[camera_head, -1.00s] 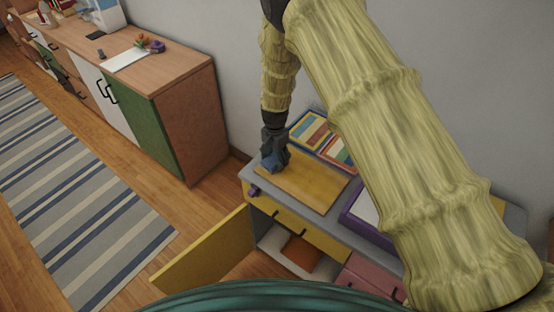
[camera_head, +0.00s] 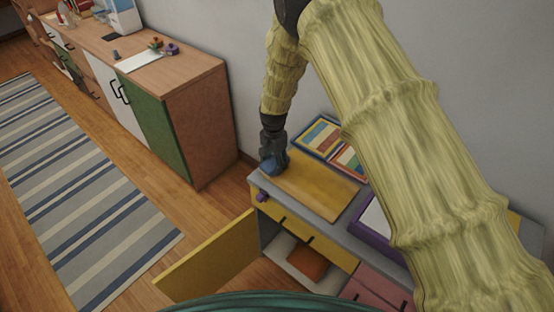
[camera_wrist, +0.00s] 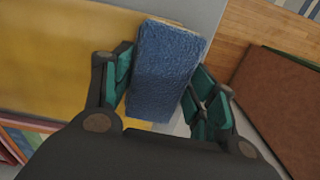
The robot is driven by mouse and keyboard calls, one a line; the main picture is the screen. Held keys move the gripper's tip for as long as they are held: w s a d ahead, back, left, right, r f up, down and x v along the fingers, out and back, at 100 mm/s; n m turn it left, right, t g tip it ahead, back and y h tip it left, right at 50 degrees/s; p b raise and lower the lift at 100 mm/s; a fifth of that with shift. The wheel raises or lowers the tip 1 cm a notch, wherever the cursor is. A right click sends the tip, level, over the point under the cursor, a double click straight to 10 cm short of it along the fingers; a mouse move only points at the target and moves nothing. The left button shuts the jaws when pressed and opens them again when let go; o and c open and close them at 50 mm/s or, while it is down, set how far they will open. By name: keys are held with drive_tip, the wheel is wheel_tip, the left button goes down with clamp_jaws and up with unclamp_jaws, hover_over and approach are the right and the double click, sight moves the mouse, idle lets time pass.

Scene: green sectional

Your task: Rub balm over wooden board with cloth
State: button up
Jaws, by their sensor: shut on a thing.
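The wooden board (camera_head: 318,187) lies flat on the grey top of a low cabinet, yellowish and slightly glossy. My gripper (camera_head: 273,152) is at the board's left end, pointing down. It is shut on a blue cloth (camera_head: 272,168), which touches or sits just above the board's left edge. In the wrist view the cloth (camera_wrist: 165,70) is a thick, fuzzy blue block between the teal finger pads, over the edge of the board (camera_wrist: 60,55). No balm container can be made out. A small purple item (camera_head: 262,197) sits at the cabinet's front left corner.
A colourful striped box (camera_head: 325,133) lies behind the board. A purple-edged tray (camera_head: 372,222) stands to its right. The cabinet's yellow door (camera_head: 210,262) hangs open, with an orange item (camera_head: 308,262) inside. A wooden sideboard (camera_head: 195,120) stands to the left.

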sight(288, 179)
drive_tip(key=shift+s+a, duration=0.2)
drive_tip(key=shift+s, duration=0.2)
drive_tip(key=shift+s+d+f+p, duration=0.1)
drive_tip(key=shift+s+d+p, duration=0.2)
drive_tip(key=shift+s+d, duration=0.55)
drive_tip(key=shift+s+d+p, duration=0.35)
drive_tip(key=shift+s+d, duration=0.2)
drive_tip(key=shift+d, duration=0.5)
drive_tip(key=shift+s+d+f+p, duration=0.1)
drive_tip(key=shift+s+d+p, duration=0.2)
drive_tip(key=shift+s+d, duration=0.55)
drive_tip(key=shift+s+d+r+p, duration=0.1)
drive_tip(key=shift+s+d+p, duration=0.15)
drive_tip(key=shift+s+d, duration=0.5)
drive_tip(key=shift+s+d+r+p, duration=0.1)
drive_tip(key=shift+s+d+p, duration=0.2)
drive_tip(key=shift+d, duration=0.75)
drive_tip(key=shift+s+d+r+p, duration=0.1)
drive_tip(key=shift+s+d+p, duration=0.15)
drive_tip(key=shift+s+d, duration=0.5)
drive_tip(key=shift+s+d+f+p, duration=0.1)
drive_tip(key=shift+s+d+p, duration=0.25)
drive_tip(key=shift+s+d, duration=1.3)
drive_tip(key=shift+s+d+f+p, duration=0.1)
drive_tip(key=shift+s+d+p, duration=0.2)
drive_tip(key=shift+s+d, duration=1.35)
drive_tip(key=shift+s+d+p, duration=0.35)
drive_tip(key=shift+s+d, duration=0.3)
drive_tip(key=shift+d, duration=2)
drive_tip(key=shift+r, duration=0.1)
